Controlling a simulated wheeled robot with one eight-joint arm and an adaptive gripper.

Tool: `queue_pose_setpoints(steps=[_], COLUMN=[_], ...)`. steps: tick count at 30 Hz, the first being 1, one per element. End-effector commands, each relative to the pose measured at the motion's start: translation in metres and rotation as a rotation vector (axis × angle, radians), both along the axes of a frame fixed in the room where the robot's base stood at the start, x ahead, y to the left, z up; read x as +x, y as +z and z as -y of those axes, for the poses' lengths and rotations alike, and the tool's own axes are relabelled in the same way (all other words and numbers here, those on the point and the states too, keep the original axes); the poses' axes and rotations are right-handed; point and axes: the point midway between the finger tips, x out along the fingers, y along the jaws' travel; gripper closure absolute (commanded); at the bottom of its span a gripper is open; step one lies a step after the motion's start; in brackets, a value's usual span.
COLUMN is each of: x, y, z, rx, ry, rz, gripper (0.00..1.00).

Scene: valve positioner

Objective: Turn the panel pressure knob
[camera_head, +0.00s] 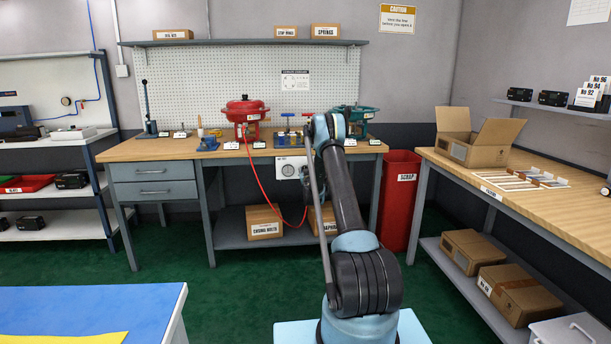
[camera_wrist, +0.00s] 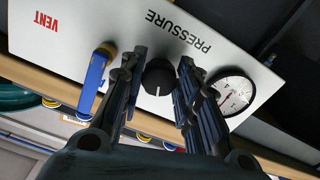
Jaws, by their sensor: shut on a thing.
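The black panel pressure knob (camera_wrist: 158,74) shows in the wrist view on the light grey panel (camera_wrist: 110,22), beside the upside-down word PRESSURE. A white mark on the knob points toward the bottom of the picture. My gripper (camera_wrist: 160,80) has one finger on each side of the knob and is shut on it. A round gauge (camera_wrist: 232,93) with a red needle is just right of the right finger. In the head view the panel (camera_head: 282,167) hangs under the back bench; my arm hides the knob and my gripper there.
A blue lever (camera_wrist: 95,80) on the panel, near the word VENT, stands close to the left finger. In the head view a red hose (camera_head: 262,185) hangs in front of the bench (camera_head: 160,150). A red scrap bin (camera_head: 401,205) stands to the right.

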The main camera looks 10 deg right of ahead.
Motion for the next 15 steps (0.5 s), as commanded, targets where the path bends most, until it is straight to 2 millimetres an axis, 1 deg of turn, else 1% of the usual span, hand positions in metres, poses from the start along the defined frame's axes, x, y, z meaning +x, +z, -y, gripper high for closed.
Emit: queue_pose_setpoints(steps=[12, 13, 15], x=[0.0006, 0.0006, 0.0005], y=[0.0018, 0.0018, 0.0016], z=[0.0017, 0.0017, 0.0016], rx=[0.005, 0.005, 0.005], ry=[-0.001, -0.001, -0.001], rz=[0.003, 0.003, 0.002], gripper=[0.94, 0.66, 0.5])
